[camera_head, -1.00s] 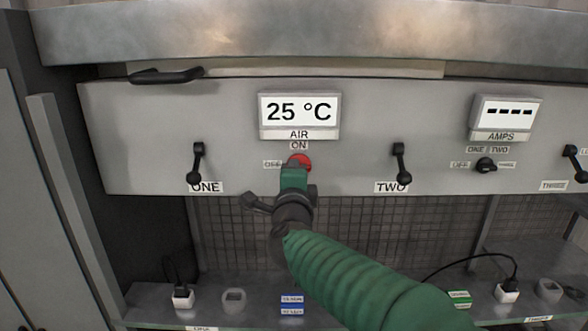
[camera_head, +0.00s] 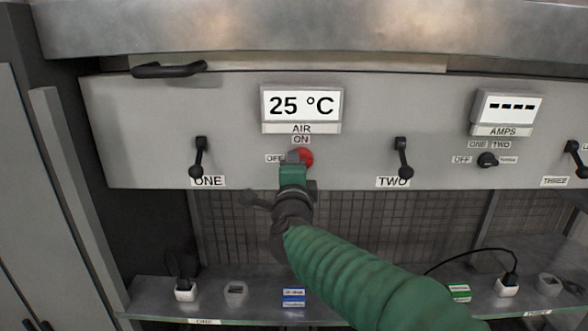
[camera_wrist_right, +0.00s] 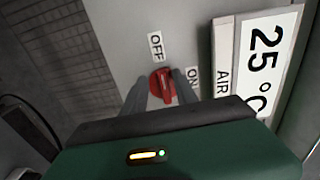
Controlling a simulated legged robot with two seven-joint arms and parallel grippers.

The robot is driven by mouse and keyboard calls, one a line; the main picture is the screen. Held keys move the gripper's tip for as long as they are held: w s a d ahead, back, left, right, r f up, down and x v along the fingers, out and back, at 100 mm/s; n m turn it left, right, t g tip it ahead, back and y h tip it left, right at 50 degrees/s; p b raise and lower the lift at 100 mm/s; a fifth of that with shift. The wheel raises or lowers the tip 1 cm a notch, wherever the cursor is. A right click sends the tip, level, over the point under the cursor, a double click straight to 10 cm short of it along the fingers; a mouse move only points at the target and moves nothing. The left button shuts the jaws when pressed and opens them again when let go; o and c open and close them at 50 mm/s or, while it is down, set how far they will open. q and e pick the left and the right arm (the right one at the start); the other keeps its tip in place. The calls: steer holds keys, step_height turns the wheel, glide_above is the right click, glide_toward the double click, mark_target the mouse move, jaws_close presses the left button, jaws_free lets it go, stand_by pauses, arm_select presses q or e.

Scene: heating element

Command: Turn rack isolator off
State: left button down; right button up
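The red rotary knob (camera_head: 306,157) is on the grey panel under the AIR display, between an OFF label at its left and an ON label above. My right gripper (camera_head: 293,158) is at the knob, covering its left and lower part in the head view. In the right wrist view the two grey fingers of my right gripper (camera_wrist_right: 162,82) stand on either side of the red knob (camera_wrist_right: 161,87). They look apart, and contact with the knob is unclear. The knob's grip lies roughly along the line to the OFF label (camera_wrist_right: 156,45). My left gripper is not in view.
The AIR display (camera_head: 301,104) reads 25 °C. Black levers ONE (camera_head: 199,158) and TWO (camera_head: 402,158) flank the knob. The AMPS display (camera_head: 507,110) and a black selector (camera_head: 487,160) are at the right. A shelf (camera_head: 215,311) with plugs lies below.

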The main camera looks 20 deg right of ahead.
steer(key=b+v, duration=0.4)
steer(key=v, duration=1.2)
steer(key=shift+s, duration=0.3)
steer(key=shift+a, duration=0.15)
